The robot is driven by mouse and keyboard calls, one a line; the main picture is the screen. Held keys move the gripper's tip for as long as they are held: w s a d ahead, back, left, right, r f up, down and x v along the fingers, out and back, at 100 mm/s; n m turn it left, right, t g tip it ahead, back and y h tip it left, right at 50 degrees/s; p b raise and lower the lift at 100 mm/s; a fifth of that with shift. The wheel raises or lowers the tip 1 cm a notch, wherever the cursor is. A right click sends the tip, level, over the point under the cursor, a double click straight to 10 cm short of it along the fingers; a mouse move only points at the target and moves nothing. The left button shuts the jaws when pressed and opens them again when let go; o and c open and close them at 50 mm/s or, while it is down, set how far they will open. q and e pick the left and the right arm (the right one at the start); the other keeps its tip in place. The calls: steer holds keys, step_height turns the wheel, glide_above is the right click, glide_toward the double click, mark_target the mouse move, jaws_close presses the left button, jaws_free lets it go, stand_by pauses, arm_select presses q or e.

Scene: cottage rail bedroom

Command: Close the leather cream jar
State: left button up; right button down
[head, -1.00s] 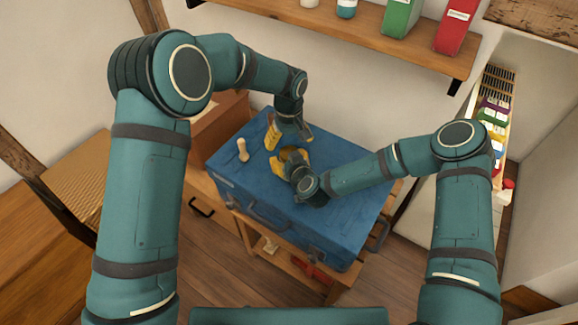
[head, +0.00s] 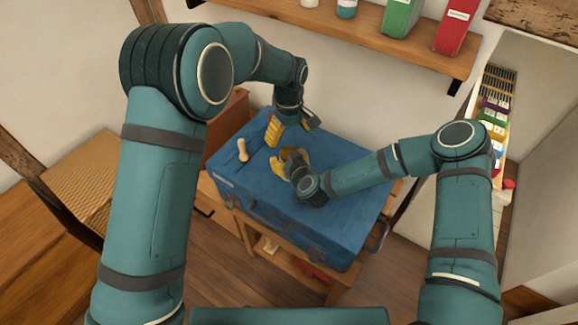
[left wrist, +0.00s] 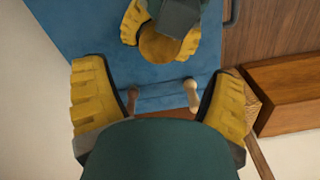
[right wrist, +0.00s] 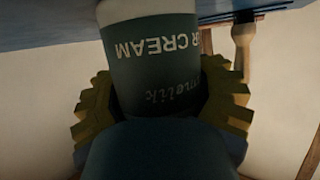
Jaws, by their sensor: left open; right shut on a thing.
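The leather cream jar (right wrist: 155,60) has a white body and a dark green label with upside-down lettering in the right wrist view. My right gripper (head: 290,160) is shut around its sides, over the blue trunk. In the left wrist view a round tan disc (left wrist: 163,46) shows between the right gripper's yellow fingers; I cannot tell whether it is a lid or the jar's open top. My left gripper (left wrist: 160,100) is open, with nothing seen between its fingers. In the head view it is above the trunk, behind the right gripper.
The blue trunk (head: 345,190) is the work surface, with its right part clear. A small pale wooden piece (head: 242,150) stands at its left; a darker, similar piece (left wrist: 132,100) shows in the left wrist view. A wall shelf (head: 410,45) holds several containers behind.

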arm_select(q)
step_height(320, 180, down, 7)
steer(key=shift+f, duration=0.15)
stand_by(0.4)
steer(key=c, duration=1.3)
steer(key=shift+m, duration=1.7)
steer(key=o, duration=1.3)
steer(key=shift+c, duration=0.2)
